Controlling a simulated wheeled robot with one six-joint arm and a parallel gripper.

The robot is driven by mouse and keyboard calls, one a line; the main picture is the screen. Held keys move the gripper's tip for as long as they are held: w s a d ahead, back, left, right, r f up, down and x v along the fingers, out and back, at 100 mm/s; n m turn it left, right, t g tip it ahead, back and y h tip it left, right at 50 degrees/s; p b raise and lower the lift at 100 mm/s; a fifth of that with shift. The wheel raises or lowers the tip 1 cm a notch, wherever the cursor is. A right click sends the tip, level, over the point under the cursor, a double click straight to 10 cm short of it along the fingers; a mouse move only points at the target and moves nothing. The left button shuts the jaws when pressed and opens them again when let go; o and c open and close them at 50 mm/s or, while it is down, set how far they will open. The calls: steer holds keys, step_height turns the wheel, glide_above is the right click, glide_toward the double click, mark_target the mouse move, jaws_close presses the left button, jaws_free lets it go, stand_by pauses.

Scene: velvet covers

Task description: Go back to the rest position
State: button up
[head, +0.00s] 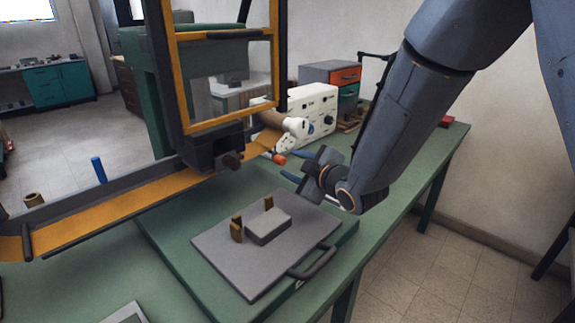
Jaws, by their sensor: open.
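My gripper (292,167) is at the end of my grey-blue arm, which comes in from the upper right. The gripper is apart from the block and the plate.
The plate rests on a green board (172,262) on a green table (439,146). An orange-and-dark frame (278,62) stands left of my gripper, with a long orange rail (120,205). A white instrument box (318,108) and drawers (345,75) stand behind. Floor (415,262) at the right is clear.

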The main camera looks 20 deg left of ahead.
steer(key=shift+s+d+r, duration=0.2)
steer(key=shift+s+d, duration=0.2)
steer(key=shift+d, duration=0.1)
steer(key=d+m+h, duration=0.1)
steer(key=d, duration=0.2)
steer(key=w+d+f+m+h, duration=0.1)
steer(key=d, duration=0.3)
steer(key=w+d+f+m+h, duration=0.1)
steer(key=d+m+h, duration=0.1)
steer(key=d, duration=0.1)
steer(key=shift+w+d+f, duration=0.1)
steer(key=shift+d+f, duration=0.1)
steer(key=shift+d, duration=0.1)
steer(key=s+d+f+m+g+h, duration=0.1)
steer(key=s+d+f+m+h, duration=0.15)
steer(key=d, duration=0.55)
steer(key=s+d+f+m+g+h, duration=0.1)
steer(key=s+d+m+h, duration=0.2)
steer(key=d, duration=0.5)
steer(key=s+d+m+g+h, duration=0.1)
steer(key=s+d+m+g, duration=0.2)
steer(key=s, duration=0.7)
steer(key=s+d+f+m+g+h, duration=0.1)
steer(key=s+d+m+g, duration=0.3)
steer(key=s+d+m, duration=0.3)
steer(key=s+d, duration=0.2)
steer(key=d, duration=0.3)
steer(key=shift+s+d+f, duration=0.15)
steer(key=shift+s+f, duration=0.05)
steer(key=shift+s, duration=0.15)
